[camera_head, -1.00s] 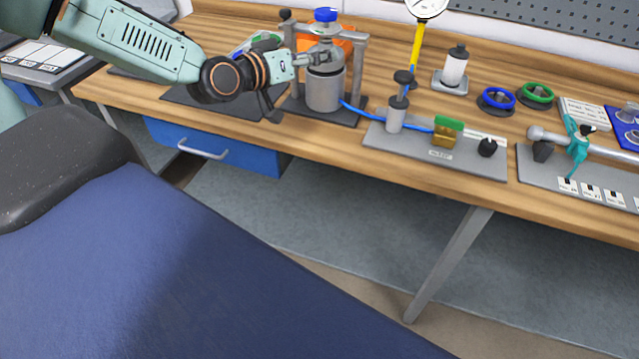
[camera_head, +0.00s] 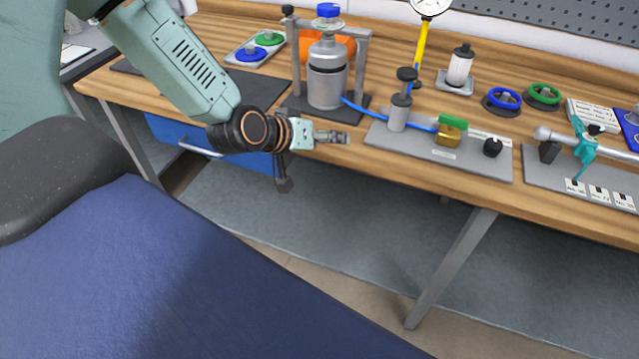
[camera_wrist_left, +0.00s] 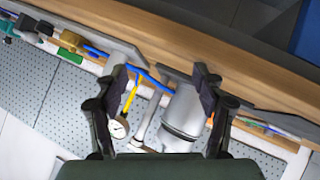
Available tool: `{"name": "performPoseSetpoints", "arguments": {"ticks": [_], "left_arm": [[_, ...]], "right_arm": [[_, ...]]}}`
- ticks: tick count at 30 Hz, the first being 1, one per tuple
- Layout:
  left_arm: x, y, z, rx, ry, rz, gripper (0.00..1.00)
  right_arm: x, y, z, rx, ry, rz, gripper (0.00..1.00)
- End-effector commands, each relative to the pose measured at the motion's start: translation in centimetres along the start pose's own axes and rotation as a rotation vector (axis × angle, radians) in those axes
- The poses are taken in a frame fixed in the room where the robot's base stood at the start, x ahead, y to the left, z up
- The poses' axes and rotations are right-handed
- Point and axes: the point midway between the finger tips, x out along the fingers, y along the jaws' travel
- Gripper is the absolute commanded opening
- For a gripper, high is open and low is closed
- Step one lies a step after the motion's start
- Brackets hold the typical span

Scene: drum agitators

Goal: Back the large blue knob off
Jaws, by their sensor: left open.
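A blue knob (camera_head: 328,11) sits on top of a grey metal vessel (camera_head: 327,75), which stands in a frame on the bench. A second blue knob (camera_head: 252,54) lies on a small tray behind my left arm, and a blue ring handwheel (camera_head: 502,98) lies further right. I cannot tell by size which one is the large one. My left gripper (camera_head: 345,137) is near the bench's front edge, below and in front of the vessel, apart from every knob. In the left wrist view its fingers (camera_wrist_left: 160,74) are spread and empty, with the vessel (camera_wrist_left: 181,120) beyond them.
A grey plate (camera_head: 475,168) with a pump, blue hose and brass block with a green top is just right of my left gripper. A green knob (camera_head: 269,37) is on the small tray (camera_head: 235,59). A yellow-stemmed gauge (camera_head: 420,52) stands behind.

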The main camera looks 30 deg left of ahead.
Motion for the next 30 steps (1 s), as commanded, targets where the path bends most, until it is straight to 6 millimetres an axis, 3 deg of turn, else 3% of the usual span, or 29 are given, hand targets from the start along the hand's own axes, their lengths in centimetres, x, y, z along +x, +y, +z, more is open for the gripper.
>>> {"name": "performPoseSetpoints", "arguments": {"ticks": [6,15,30], "left_arm": [[0.2,-0.4,4.2,-0.008,-0.089,-0.043,0.69],[0.1,-0.9,7.9,-0.01,-0.166,-0.09,0.69],[0.0,-1.0,8.7,-0.011,-0.184,-0.102,0.69]], "right_arm": [[0.6,0.0,0.0,0.0,0.0,0.0,0.4],[1.1,0.0,0.0,0.0,0.0,0.0,0.4],[1.1,0.0,0.0,0.0,0.0,0.0,0.4]]}}
